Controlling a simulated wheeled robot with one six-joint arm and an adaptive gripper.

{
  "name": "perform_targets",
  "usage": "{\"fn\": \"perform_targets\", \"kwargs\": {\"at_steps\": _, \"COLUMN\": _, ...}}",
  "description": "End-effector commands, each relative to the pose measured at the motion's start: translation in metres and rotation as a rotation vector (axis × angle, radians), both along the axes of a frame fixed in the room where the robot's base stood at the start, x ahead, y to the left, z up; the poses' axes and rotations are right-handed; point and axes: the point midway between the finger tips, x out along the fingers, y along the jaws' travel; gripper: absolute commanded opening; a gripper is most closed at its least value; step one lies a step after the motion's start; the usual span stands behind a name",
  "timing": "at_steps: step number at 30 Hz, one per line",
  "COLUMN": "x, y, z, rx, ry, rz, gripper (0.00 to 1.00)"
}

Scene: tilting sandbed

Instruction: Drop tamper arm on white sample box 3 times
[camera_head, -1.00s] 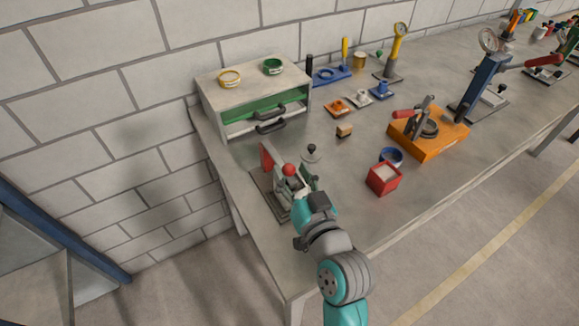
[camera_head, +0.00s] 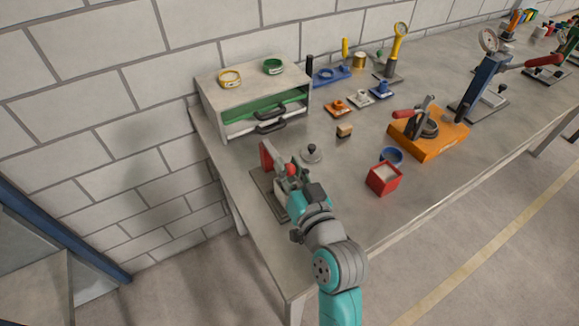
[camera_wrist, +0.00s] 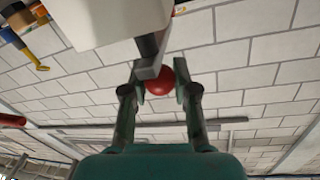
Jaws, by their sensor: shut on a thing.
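The tamper stands at the near left end of the bench, with a red upright (camera_head: 266,156) on a dark base plate (camera_head: 262,190). Its arm ends in a red ball knob (camera_head: 291,169). In the wrist view the red knob (camera_wrist: 160,81) sits between the two fingers of my gripper (camera_wrist: 161,83), which is shut on it. A grey bar (camera_wrist: 150,55) runs up from the knob. A white block (camera_wrist: 115,18), seemingly the white sample box, fills the top of the wrist view. In the head view my gripper (camera_head: 294,184) hides most of the box and the tamper's middle.
A grey disc with a dark knob (camera_head: 311,153) lies just behind my gripper. A white drawer cabinet (camera_head: 250,98) is behind. Bench between them is clear.

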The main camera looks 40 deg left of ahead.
Motion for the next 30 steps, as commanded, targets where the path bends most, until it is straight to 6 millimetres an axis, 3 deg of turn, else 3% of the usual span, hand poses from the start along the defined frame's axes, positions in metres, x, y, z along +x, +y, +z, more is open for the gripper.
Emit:
{"fn": "perform_targets", "kwargs": {"at_steps": 11, "x": 0.002, "y": 0.002, "z": 0.016, "rx": -0.104, "ry": 0.038, "rz": -0.002, "gripper": 0.00}}
{"fn": "perform_targets", "kwargs": {"at_steps": 30, "x": 0.012, "y": 0.026, "z": 0.061, "rx": -0.484, "ry": 0.199, "rz": -0.004, "gripper": 0.00}}
